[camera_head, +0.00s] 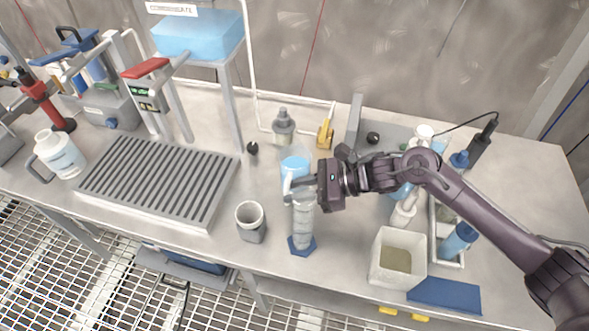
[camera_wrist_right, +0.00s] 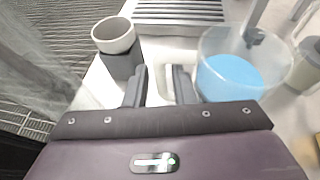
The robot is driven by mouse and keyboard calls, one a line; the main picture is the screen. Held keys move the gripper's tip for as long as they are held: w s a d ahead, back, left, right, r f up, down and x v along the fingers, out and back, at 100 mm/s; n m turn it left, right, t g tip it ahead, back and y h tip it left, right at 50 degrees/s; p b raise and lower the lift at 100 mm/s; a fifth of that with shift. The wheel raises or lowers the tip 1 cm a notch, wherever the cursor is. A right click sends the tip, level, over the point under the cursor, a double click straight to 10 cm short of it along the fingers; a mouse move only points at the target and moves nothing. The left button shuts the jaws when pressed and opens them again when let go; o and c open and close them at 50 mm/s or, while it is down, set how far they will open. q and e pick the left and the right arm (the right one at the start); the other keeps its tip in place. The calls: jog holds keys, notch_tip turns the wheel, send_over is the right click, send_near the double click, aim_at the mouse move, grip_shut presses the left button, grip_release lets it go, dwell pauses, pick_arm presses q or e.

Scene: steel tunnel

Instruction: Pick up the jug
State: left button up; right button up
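A clear jug (camera_head: 295,165) with blue liquid stands on the bench just beyond my right gripper (camera_head: 300,184) in the head view. In the right wrist view the jug (camera_wrist_right: 235,72) is on the right, beside the right finger. My right gripper (camera_wrist_right: 158,85) has its fingers apart, with a pale upright strip between them, nearer the right finger; it looks like the jug's handle, but I cannot tell whether a finger touches it. A white jug-like bottle with a handle (camera_head: 62,157) stands at the far left. My left gripper is not in view.
A clear cylinder (camera_head: 302,222) on a blue base stands just below the right gripper. A grey cup (camera_head: 251,221) stands to its left, near the front edge. A ribbed grey tray (camera_head: 160,183) lies further left. A white box (camera_head: 398,258) and several bottles crowd the right.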

grip_shut()
jog(key=shift+r, duration=0.1)
notch_tip(320, 180, up, 20)
jog(key=b, duration=0.3)
jog(key=shift+b, duration=0.35)
